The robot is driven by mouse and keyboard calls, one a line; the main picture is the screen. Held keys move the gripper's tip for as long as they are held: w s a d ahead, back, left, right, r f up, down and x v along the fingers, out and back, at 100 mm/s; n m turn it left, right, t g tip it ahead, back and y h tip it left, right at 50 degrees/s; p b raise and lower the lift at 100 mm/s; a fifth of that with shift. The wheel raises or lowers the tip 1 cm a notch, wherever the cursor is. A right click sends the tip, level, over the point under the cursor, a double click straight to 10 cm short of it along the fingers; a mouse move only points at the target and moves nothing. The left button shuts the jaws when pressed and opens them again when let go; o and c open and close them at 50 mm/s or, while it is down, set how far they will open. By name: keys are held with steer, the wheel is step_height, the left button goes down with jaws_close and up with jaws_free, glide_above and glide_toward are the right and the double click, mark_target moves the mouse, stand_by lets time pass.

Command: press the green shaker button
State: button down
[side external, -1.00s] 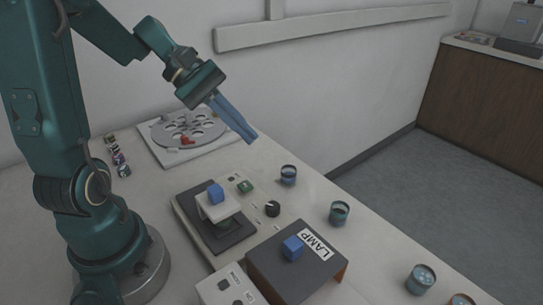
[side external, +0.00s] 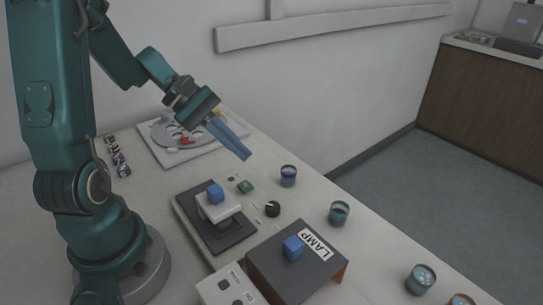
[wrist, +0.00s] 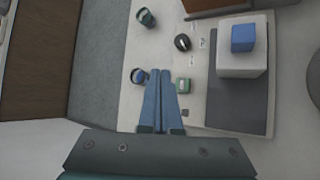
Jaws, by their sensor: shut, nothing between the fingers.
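The green shaker button (side external: 245,186) sits on a small panel on the bench, beside the dark plate that carries a white block. It also shows in the wrist view (wrist: 184,86), just right of my fingertips. My gripper (side external: 246,155) is shut and empty, with its long blue fingers pointing down and to the right. In the side view its tips appear above the button. In the wrist view the fingertips (wrist: 160,72) lie between the green button and a dark cup. I see no contact with the button.
A blue cube (side external: 216,193) rests on the white block. A black knob (side external: 273,209) is near the button. One cup (side external: 288,175) stands close by, another (side external: 340,213) farther right. The LAMP box (side external: 290,270) carries a blue cube. A disc tray (side external: 150,140) lies behind.

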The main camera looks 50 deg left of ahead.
mark_target(240, 183)
steer(key=shift+f, duration=2.45)
steer(key=shift+f, duration=0.4)
